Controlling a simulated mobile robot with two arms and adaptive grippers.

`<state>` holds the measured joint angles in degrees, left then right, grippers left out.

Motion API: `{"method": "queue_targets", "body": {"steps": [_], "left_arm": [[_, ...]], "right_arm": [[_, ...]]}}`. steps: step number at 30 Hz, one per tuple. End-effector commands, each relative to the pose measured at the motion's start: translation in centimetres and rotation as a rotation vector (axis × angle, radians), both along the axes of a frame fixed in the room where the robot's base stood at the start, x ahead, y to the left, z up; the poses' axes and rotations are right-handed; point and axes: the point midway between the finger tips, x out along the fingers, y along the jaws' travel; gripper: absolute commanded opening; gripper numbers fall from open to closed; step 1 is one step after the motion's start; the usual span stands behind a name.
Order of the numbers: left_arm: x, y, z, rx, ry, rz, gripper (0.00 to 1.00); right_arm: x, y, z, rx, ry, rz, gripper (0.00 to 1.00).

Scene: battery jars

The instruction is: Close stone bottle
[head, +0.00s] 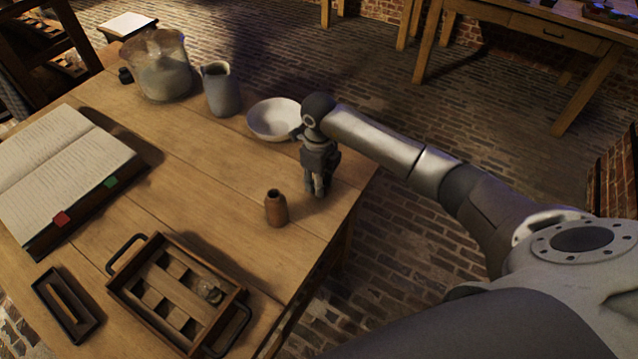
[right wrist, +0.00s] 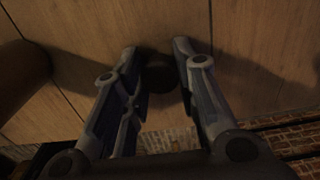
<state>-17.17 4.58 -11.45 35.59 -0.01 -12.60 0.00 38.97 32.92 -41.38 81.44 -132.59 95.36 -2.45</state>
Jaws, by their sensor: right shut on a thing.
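The brown stone bottle (head: 276,208) stands upright near the table's right edge. A brown rounded shape at the left edge of the right wrist view (right wrist: 20,75) looks like its side. My right gripper (head: 318,190) points down at the table, a little right of and behind the bottle, apart from it. In the right wrist view its fingers (right wrist: 157,60) are shut on a small dark round thing (right wrist: 158,74), perhaps the stopper; it is too dark to be sure. My left gripper is not in view.
A white bowl (head: 273,121), a grey jug (head: 221,90) and a glass jar (head: 163,70) stand at the back. An open book (head: 55,155) lies at the left. A wooden tray (head: 150,312) with handles and a small dark box (head: 48,298) are in front.

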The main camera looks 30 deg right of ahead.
Motion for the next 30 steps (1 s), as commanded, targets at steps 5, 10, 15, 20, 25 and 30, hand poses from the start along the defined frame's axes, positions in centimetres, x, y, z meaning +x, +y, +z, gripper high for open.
{"method": "queue_targets", "body": {"steps": [5,10,15,20,25,30], "left_arm": [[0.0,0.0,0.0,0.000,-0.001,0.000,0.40],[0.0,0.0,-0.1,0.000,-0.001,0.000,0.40],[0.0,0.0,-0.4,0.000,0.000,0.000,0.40],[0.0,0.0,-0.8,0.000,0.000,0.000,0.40],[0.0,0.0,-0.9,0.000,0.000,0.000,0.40],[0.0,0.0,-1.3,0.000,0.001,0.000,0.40]], "right_arm": [[0.0,0.0,0.0,0.000,0.000,0.000,0.18],[0.0,0.0,0.2,0.000,-0.001,0.000,0.18],[0.1,-0.1,1.4,-0.002,-0.005,-0.001,0.18],[-0.3,0.3,3.7,0.000,-0.004,0.003,0.18],[-1.9,2.1,6.6,0.000,-0.006,0.005,0.18],[-4.1,4.4,9.5,0.000,-0.004,0.006,0.18]]}}
